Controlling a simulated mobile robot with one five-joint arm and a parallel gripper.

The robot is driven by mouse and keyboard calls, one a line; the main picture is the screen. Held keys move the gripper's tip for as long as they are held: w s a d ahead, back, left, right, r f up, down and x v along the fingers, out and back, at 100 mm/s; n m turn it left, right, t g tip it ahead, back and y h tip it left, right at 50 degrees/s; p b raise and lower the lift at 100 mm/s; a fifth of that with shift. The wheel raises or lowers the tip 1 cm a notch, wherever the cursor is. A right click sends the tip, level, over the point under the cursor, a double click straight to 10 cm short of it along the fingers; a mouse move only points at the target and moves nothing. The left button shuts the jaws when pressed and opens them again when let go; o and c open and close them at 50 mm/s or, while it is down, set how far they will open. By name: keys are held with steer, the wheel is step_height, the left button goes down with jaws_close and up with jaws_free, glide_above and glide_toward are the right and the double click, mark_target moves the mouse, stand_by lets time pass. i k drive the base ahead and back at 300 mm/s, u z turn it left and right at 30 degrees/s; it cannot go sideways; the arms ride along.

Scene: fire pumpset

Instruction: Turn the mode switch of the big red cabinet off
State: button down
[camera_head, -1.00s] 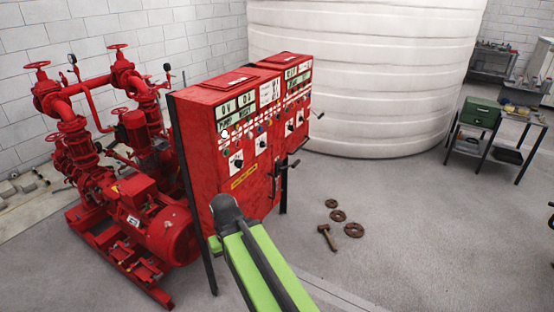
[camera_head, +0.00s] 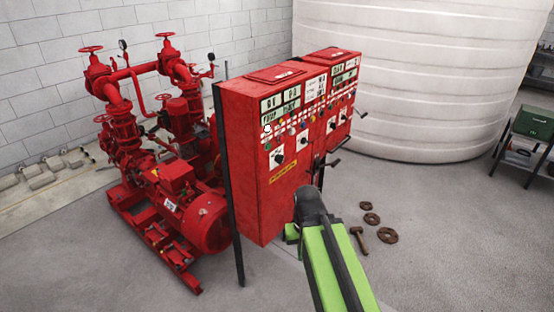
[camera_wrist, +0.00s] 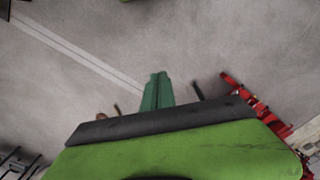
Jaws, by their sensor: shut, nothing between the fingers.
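The big red cabinet (camera_head: 240,150) stands on dark legs in the middle of the head view. Its front panel carries meters, coloured lamps and black rotary knobs on white plates, one at the left (camera_head: 278,158) and one to its right (camera_head: 304,141). I cannot tell which knob is the mode switch, nor read its position. My green arm with a dark joint reaches up in front of the cabinet's lower right. My gripper (camera_wrist: 157,92) shows in the wrist view as green fingers, shut and empty above the floor. In the head view my arm mostly hides it.
A second red cabinet (camera_head: 345,85) stands just behind the first. Dark handles (camera_head: 330,163) stick out at their right. A red pump set (camera_head: 165,185) stands left. A hammer (camera_head: 359,240) and rusty rings (camera_head: 387,235) lie on the floor at right. A white tank (camera_head: 400,80) stands behind.

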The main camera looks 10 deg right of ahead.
mark_target(279, 158)
steer(key=u, duration=3.9)
steer(key=i, duration=0.15)
steer(key=z, duration=1.2)
steer(key=k, duration=1.2)
steer(key=z, duration=1.1)
steer(key=i, duration=1)
steer(key=z, duration=0.05)
